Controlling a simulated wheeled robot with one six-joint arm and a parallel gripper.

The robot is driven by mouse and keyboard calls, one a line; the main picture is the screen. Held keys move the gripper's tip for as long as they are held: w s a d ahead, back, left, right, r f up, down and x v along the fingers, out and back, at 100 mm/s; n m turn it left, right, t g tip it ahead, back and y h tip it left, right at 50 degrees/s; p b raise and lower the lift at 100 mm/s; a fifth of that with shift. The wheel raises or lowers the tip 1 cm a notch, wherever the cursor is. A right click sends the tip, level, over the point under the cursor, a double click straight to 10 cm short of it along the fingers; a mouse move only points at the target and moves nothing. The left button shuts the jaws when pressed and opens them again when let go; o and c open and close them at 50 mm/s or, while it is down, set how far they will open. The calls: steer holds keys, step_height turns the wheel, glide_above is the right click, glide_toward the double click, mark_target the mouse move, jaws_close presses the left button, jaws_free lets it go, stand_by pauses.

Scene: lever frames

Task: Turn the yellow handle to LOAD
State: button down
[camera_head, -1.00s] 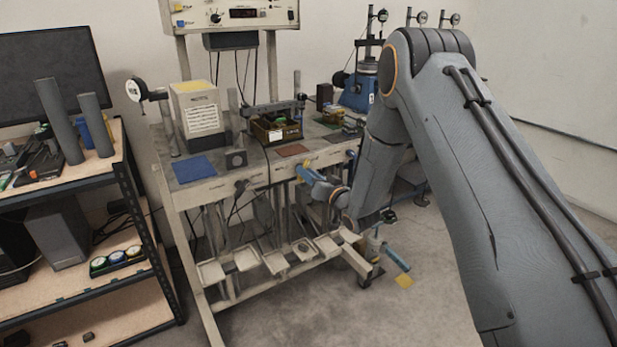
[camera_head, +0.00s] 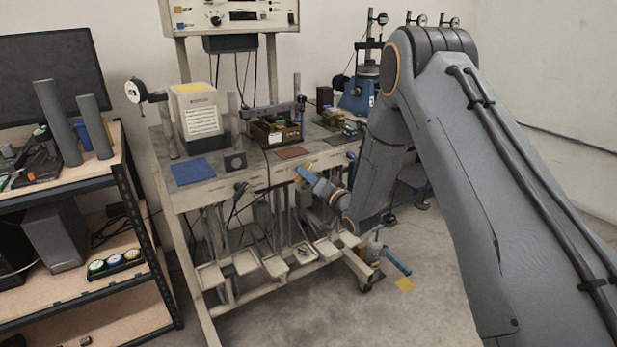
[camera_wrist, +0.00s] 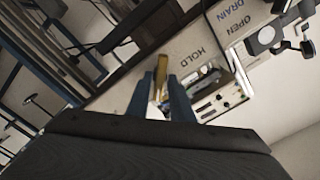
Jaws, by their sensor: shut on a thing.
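The yellow handle shows in the wrist view (camera_wrist: 160,88) between the two blue fingers of my gripper (camera_wrist: 162,90). My gripper is shut on it. In the head view my gripper (camera_head: 306,174) is at the front edge of the workbench (camera_head: 225,187), right of centre. Only a small yellow patch shows at its tip there, and the fingers hide most of the handle.
A shelf unit (camera_head: 145,222) stands at the left. A blue pad (camera_head: 193,171) and a brown pad (camera_head: 291,153) lie on the bench top. Trays (camera_head: 245,262) sit low under the bench. A blue bar (camera_head: 397,262) with a yellow end juts out low at the right. Floor in front is clear.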

steer(key=shift+w+d+r, duration=0.1)
steer(key=shift+d, duration=0.05)
steer(key=c, duration=1.8)
jaws_free()
steer(key=shift+d, duration=0.1)
steer(key=shift+o, duration=0.2)
steer(key=b+v, duration=0.1)
steer(key=v, duration=0.6)
steer(key=shift+s, duration=0.35)
steer(key=shift+d, duration=0.1)
